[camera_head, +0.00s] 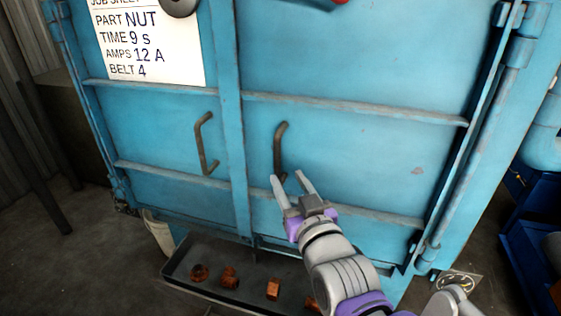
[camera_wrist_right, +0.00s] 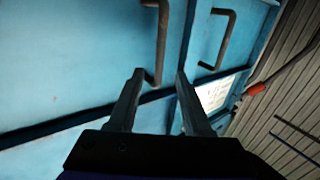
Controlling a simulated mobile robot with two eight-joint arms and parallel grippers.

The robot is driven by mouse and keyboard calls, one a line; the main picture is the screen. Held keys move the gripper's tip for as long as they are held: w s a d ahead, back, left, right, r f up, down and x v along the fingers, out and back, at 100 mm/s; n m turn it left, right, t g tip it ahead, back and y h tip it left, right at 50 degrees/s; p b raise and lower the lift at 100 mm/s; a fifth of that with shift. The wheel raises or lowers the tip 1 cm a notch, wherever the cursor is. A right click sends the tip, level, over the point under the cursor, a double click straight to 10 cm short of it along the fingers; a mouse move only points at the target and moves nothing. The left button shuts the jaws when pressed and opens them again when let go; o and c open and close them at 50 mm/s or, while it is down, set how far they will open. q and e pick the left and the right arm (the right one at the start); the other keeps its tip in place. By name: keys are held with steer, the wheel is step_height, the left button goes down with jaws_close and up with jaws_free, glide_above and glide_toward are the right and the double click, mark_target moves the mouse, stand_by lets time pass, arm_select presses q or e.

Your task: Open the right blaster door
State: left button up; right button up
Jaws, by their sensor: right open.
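The blue blaster has two doors. The right door (camera_head: 350,145) looks shut against the left door (camera_head: 155,137), with a vertical seam strip between them. A dark bar handle (camera_head: 280,148) stands upright on the right door near the seam. My right gripper (camera_head: 289,180) is open and empty, its fingertips at the handle's lower end. In the right wrist view the right door's handle (camera_wrist_right: 161,40) rises just beyond and between the open fingers (camera_wrist_right: 158,75); I cannot tell if they touch it. The left door's handle (camera_head: 204,145) also shows in the right wrist view (camera_wrist_right: 225,38). My left gripper is out of view.
A dark tray (camera_head: 215,290) with several rusty parts sits below the doors. A job sheet (camera_head: 145,40) is on the left door. Hinges (camera_head: 518,52) run down the right edge. Blue equipment (camera_head: 530,240) stands at the far right. A white bucket (camera_head: 158,232) stands at lower left.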

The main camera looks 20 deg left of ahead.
mark_target(278, 162)
steer(key=x, duration=0.8)
steer(key=shift+w+a, duration=0.1)
steer(key=shift+w, duration=0.2)
steer(key=shift+c, duration=0.3)
jaws_close()
stand_by(0.7)
